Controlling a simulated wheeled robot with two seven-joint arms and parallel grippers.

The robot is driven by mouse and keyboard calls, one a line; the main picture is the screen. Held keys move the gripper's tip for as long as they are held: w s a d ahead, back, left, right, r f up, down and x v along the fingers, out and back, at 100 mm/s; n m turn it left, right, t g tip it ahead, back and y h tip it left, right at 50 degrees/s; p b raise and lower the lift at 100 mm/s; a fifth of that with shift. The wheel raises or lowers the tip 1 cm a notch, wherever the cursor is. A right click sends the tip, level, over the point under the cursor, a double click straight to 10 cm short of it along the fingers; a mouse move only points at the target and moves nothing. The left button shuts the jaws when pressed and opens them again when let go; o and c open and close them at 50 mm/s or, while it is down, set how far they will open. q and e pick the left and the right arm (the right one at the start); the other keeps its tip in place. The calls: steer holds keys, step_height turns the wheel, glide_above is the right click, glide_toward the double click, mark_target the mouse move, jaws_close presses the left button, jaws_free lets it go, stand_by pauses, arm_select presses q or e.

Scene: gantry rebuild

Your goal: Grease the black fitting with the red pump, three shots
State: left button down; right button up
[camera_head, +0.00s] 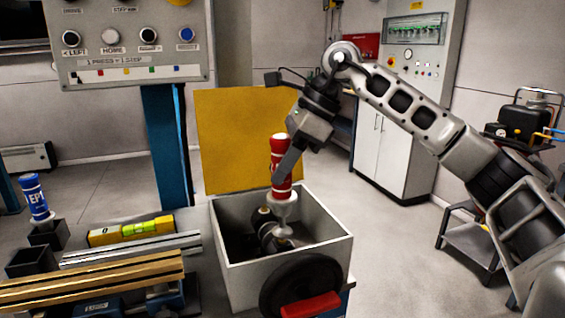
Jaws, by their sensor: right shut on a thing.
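The red pump (280,152) is upright, with a white band and a pale lower end. My right gripper (286,172) is shut on its red body from the upper right. The pump's lower end reaches down into an open grey box (345,245). Inside the box is a dark rounded part (262,216) with a pale metal piece beside the pump's tip; I cannot tell whether this is the black fitting, or whether the tip touches it. The box interior is in shadow and partly hidden by its front wall. My left gripper is not in view.
The box's yellow lid (240,135) stands open behind it. A black wheel (283,288) with a red handle (310,305) is at its front. Left are a blue pump (34,196) in a black holder, an empty black holder (32,262), a yellow level (130,230) and rails. A button panel (130,55) hangs above.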

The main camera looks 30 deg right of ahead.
steer(key=shift+f+b, duration=0.75)
steer(key=shift+f, duration=0.45)
steer(key=shift+r, duration=0.15)
steer(key=shift+r+p, duration=0.6)
steer(key=shift+p, duration=0.2)
steer(key=shift+f, duration=0.1)
